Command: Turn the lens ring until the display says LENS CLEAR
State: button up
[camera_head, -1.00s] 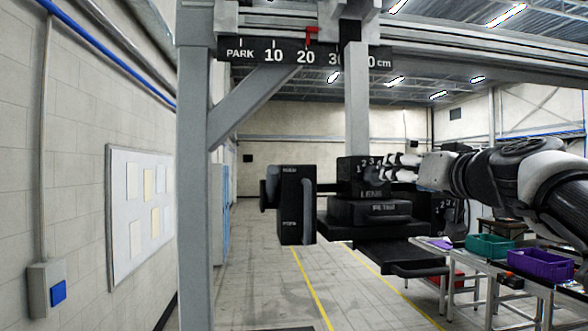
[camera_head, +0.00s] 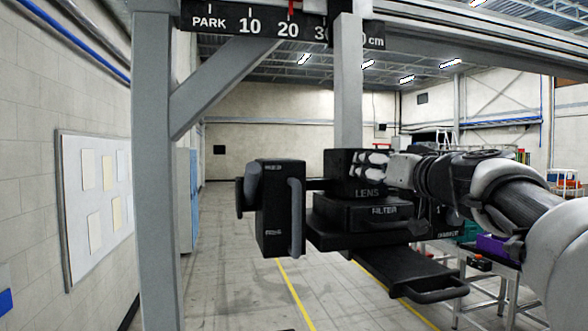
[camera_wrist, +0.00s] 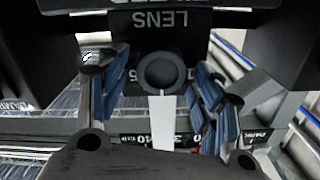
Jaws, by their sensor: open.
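The black lens box (camera_head: 344,178), marked LENS, hangs below a grey column in the head view. No readable display text shows.
A box marked FILTER (camera_head: 375,212) sits just below the lens box. A black unit with a vertical handle (camera_head: 282,208) is to the left. A tray with a handle (camera_head: 425,280) juts out below. A scale bar (camera_head: 265,22) runs above. Tables stand at the right.

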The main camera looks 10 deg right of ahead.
jog(key=shift+c, duration=0.2)
jog(key=c, duration=1)
jog(key=shift+f+m+b, duration=0.1)
jog(key=shift+m+b, duration=0.45)
jog(key=shift+m, duration=0.55)
jog(key=shift+d+m+b, duration=0.15)
jog(key=shift+m+b, duration=0.3)
jog(key=shift+m, duration=1.35)
jog(key=o, duration=1)
